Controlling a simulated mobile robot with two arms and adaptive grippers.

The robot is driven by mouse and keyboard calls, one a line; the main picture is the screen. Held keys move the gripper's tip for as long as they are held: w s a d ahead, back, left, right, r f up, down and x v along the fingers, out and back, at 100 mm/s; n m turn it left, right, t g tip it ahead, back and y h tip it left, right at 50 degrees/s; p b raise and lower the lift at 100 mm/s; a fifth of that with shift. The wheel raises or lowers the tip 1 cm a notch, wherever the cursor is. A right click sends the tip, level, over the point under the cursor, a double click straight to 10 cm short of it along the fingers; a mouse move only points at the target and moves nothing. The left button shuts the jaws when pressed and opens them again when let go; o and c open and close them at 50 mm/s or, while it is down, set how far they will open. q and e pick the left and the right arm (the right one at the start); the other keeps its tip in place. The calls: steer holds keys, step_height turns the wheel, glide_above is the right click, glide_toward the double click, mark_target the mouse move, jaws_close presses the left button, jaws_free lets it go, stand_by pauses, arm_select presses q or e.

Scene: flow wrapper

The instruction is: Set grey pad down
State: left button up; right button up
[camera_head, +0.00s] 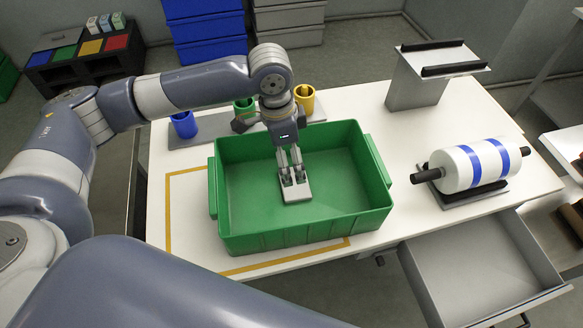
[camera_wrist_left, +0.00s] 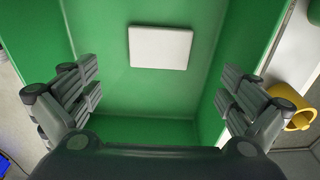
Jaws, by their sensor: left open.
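The grey pad (camera_head: 297,193) lies flat inside the green crate (camera_head: 380,183). In the left wrist view the pad (camera_wrist_left: 160,47) is a pale rectangle on the crate's green floor, clear of the walls. My left gripper (camera_head: 291,173) reaches down into the crate at the pad's far end. In the left wrist view my left gripper (camera_wrist_left: 160,82) has its fingers spread wide with nothing between them, and the pad lies beyond the fingertips. The exact height of the fingertips over the pad is hard to tell. My right gripper is not in view.
Blue (camera_head: 184,124), green (camera_head: 244,107) and yellow (camera_head: 305,98) cups stand behind the crate. A white roll with blue bands (camera_head: 470,166) rests on its holder at right. A grey stand (camera_head: 418,84) is at the back right. A drawer (camera_head: 480,268) is open in front.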

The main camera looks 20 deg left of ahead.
arm_select(q)
steer(key=shift+s+a+r, duration=0.1)
steer(key=shift+a+r, duration=0.05)
steer(key=shift+r, duration=1.3)
